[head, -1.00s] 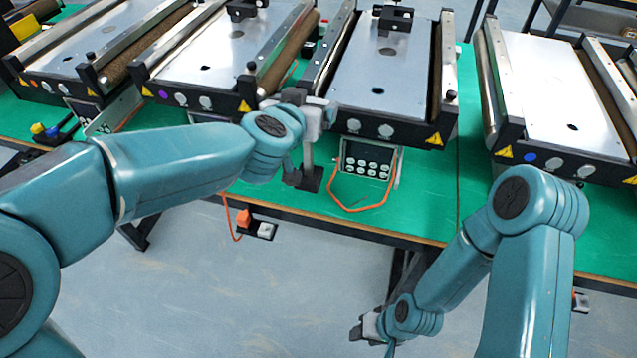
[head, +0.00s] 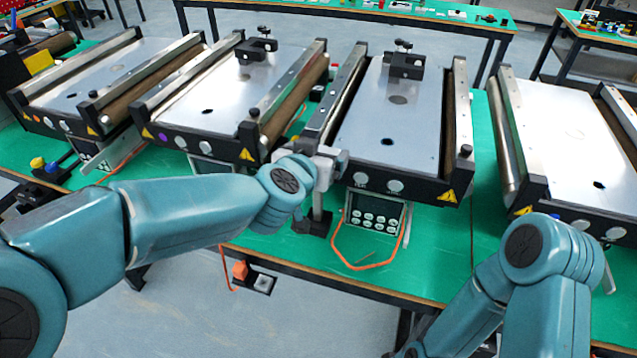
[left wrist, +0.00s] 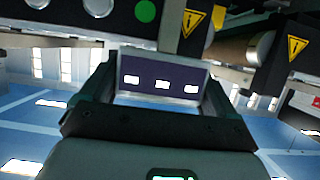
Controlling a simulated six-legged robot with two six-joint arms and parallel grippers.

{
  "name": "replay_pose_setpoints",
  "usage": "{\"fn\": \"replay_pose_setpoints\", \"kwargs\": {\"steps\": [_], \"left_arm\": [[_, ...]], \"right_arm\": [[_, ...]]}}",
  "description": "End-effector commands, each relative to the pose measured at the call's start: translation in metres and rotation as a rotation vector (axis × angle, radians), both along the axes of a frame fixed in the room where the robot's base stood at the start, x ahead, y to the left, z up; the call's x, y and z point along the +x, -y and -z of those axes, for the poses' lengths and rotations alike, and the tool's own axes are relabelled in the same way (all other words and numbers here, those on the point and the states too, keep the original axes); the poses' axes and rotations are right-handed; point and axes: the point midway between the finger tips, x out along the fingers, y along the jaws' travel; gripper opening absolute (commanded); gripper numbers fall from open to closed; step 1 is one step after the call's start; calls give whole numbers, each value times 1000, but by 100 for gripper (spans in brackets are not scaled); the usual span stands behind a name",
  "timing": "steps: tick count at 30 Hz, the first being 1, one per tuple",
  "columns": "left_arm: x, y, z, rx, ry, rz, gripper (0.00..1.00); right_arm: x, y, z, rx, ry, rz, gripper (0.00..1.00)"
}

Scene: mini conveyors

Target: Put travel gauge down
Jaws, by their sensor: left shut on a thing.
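My left gripper (head: 326,168) is shut on the travel gauge, at the front left corner of the middle-right conveyor. What I take for the gauge is a grey post with a black foot (head: 319,222), upright below the gripper, over the green table top. I cannot tell whether the foot touches the table. The gripper and wrist hide its upper part. In the left wrist view a dark plate (left wrist: 160,86) with three bright patches lies between the fingers. My right gripper is out of view; only its arm shows at the lower right.
Several mini conveyors stand in a row, including the middle-right one (head: 364,135). A button box (head: 376,212) with an orange cable is just right of the foot. The green table (head: 440,262) has bare room right of the box.

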Motion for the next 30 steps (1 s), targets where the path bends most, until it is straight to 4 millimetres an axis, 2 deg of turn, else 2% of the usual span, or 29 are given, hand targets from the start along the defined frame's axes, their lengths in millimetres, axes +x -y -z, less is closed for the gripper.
{"fn": "replay_pose_setpoints", "kwargs": {"steps": [1, 8, 15, 28, 29, 30], "left_arm": [[0, -1, 12, -1, 8, -1, 4], [1, -1, 30, -2, 10, -4, 4], [2, -1, 61, -1, 9, -4, 4], [4, 0, 66, -2, 10, -3, 4], [3, 0, 69, 0, 2, -1, 96], [3, 0, 69, 0, 2, -1, 100]], "right_arm": [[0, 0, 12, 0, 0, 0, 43], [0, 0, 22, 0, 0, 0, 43], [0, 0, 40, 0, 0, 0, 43], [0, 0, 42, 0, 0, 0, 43], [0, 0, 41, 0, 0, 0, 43], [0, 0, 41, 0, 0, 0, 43]]}}
